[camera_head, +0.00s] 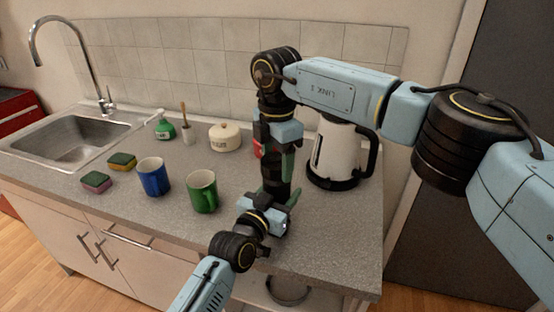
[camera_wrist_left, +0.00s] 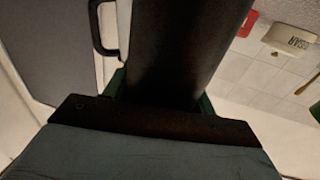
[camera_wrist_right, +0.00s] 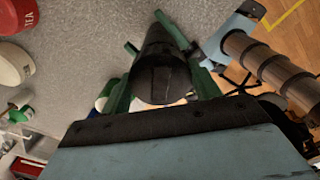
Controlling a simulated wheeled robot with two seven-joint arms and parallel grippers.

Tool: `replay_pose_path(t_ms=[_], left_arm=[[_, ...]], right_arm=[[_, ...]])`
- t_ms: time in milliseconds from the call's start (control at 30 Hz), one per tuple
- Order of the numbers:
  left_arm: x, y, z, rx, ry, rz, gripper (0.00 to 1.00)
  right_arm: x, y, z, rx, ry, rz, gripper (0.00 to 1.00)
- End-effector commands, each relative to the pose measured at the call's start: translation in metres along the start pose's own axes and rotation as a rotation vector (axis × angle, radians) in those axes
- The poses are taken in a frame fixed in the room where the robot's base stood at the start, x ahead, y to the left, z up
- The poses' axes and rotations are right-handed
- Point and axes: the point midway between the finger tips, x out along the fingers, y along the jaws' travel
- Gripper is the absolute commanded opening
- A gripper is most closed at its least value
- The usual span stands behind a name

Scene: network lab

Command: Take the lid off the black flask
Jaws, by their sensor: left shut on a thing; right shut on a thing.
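The black flask (camera_head: 275,184) stands upright near the front of the grey counter, between my two grippers. My left gripper (camera_head: 279,195) comes in from the front and is shut around the flask body, which fills the middle of the left wrist view (camera_wrist_left: 185,45). My right gripper (camera_head: 277,150) reaches down from above, its green fingers shut on the dark lid at the flask's top. The lid (camera_wrist_right: 160,78) shows between those fingers in the right wrist view. Whether a gap exists between lid and body cannot be told.
A white kettle (camera_head: 336,150) with a black base stands close at the right. A green mug (camera_head: 201,191), blue mug (camera_head: 154,177), sponges (camera_head: 96,181) and a cream sugar pot (camera_head: 224,137) stand at the left. A red canister is mostly hidden behind my right gripper.

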Motion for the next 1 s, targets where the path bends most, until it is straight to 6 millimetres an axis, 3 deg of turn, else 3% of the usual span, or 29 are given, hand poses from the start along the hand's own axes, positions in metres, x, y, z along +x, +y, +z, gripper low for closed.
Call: replay_pose_path(t_ms=[1000], left_arm=[[-0.0002, 0.0000, 0.0011, 0.001, -0.003, 0.000, 0.00]], right_arm=[[-0.0021, 0.0003, -0.0012, -1.997, -0.001, 0.001, 0.34]])
